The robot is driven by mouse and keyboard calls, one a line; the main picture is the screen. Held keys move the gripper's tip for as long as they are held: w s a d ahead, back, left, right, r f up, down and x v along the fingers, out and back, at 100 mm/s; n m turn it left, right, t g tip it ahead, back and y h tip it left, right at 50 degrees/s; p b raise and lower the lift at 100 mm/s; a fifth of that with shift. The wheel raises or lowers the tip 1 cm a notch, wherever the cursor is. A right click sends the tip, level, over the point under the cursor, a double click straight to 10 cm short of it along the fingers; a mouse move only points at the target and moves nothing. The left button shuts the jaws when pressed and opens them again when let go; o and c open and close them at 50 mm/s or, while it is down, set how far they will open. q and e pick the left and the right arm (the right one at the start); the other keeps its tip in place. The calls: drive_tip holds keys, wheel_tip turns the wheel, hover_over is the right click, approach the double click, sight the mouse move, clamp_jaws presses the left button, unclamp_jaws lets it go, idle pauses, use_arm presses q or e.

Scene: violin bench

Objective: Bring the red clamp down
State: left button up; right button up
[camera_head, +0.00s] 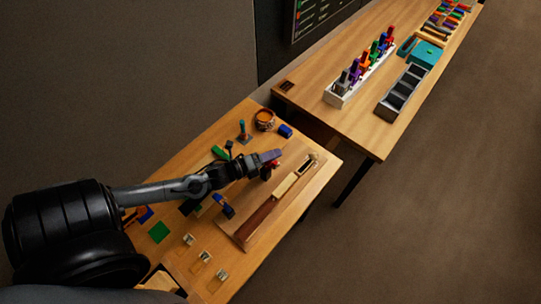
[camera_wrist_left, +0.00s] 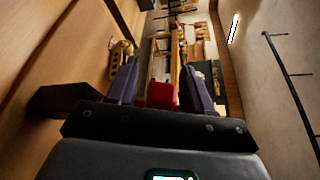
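The red clamp (camera_head: 266,174) shows as small red parts beside and under the fingers of my left gripper (camera_head: 270,157), above the near bench by the violin neck. In the left wrist view the red clamp (camera_wrist_left: 161,95) sits between the two dark purple fingers of my left gripper (camera_wrist_left: 158,75). The gripper appears shut on it, and the palm hides its lower part. The neck piece (camera_head: 268,209) lies on a board right of and below the gripper, with a dark red-brown length and a paler part. My right gripper is not in view.
A white rack (camera_head: 337,101) of coloured clamps and a dark compartment tray (camera_head: 383,113) stand on the far bench. Small metal pieces (camera_head: 205,256) lie at the near end.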

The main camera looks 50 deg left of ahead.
use_arm(q)
drive_tip(key=shift+s, duration=0.1)
drive_tip(key=v, duration=1)
drive_tip(key=shift+s, duration=0.3)
drive_tip(key=shift+c, duration=0.3)
